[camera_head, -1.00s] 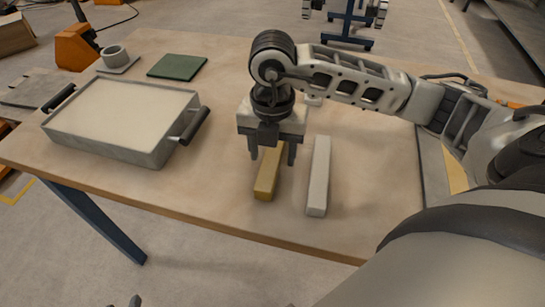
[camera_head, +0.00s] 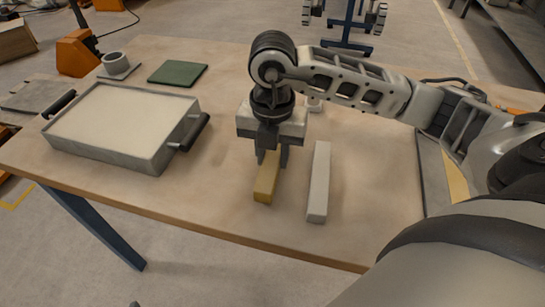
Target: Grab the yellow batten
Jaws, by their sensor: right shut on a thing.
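The yellow batten (camera_head: 266,186) lies on the wooden table near its front edge, pointing away from me. My right gripper (camera_head: 271,160) is over its far part, fingers down, and is shut on the batten. The gripper body hides the batten's far end. I cannot tell whether the batten is lifted from the table. My left gripper does not show clearly; only a small dark bit appears at the bottom edge.
A pale grey batten (camera_head: 318,190) lies close to the right of the yellow one. A grey sand tray with two black handles (camera_head: 151,160) stands at left. A green pad (camera_head: 177,73) and a grey ring-shaped piece (camera_head: 116,63) lie at the back left. Table between tray and battens is clear.

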